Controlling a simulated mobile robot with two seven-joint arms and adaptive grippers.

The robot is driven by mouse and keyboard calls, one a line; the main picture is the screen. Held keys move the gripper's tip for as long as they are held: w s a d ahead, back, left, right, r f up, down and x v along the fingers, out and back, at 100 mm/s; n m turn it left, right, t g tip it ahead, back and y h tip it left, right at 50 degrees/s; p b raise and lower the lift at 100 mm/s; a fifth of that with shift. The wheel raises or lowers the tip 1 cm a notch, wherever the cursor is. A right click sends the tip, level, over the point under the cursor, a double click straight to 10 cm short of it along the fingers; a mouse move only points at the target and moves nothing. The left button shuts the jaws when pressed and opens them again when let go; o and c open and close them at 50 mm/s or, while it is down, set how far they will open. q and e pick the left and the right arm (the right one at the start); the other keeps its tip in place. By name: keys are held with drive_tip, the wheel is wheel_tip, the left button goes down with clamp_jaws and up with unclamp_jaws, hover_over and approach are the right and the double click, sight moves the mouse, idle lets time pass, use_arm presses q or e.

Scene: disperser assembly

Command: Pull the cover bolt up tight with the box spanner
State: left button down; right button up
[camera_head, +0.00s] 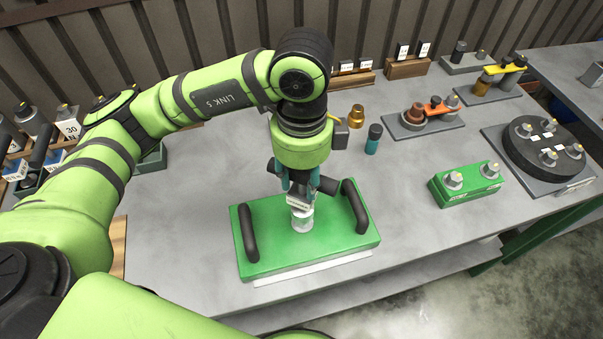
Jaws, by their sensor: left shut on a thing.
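The green cover (265,257) lies flat on the grey workbench, with one black handle at its left and another at its right. My left gripper (298,191) comes down over the middle of the cover and is shut on the box spanner (302,222). The spanner stands roughly upright, its pale metallic lower end at the cover's middle. The cover bolt is hidden under the spanner and gripper, so I cannot tell how it is seated. My right gripper is not in view.
A brass fitting (356,116) and a teal-and-black cylinder (373,139) stand behind the cover. A green block with two bolts (466,186) and a black round flange (545,153) are at right. Labelled weights (70,124) stand at far left. The bench between cover and green block is clear.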

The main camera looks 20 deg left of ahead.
use_arm(q)
drive_tip(key=shift+f, duration=0.1)
drive_tip(key=shift+f+b, duration=1.55)
drive_tip(key=shift+b, duration=0.1)
drive_tip(key=shift+w+a+m, duration=0.1)
drive_tip(key=shift+m, duration=1.6)
drive_tip(key=shift+a+m, duration=0.1)
drive_tip(key=shift+m, duration=1.6)
drive_tip(key=m, duration=0.3)
drive_tip(key=shift+a+m, duration=0.1)
drive_tip(key=shift+m, duration=0.2)
drive_tip(key=shift+w+r+m, duration=0.1)
drive_tip(key=shift+w+m, duration=0.1)
drive_tip(key=shift+m, duration=1.8)
drive_tip(key=shift+n, duration=0.4)
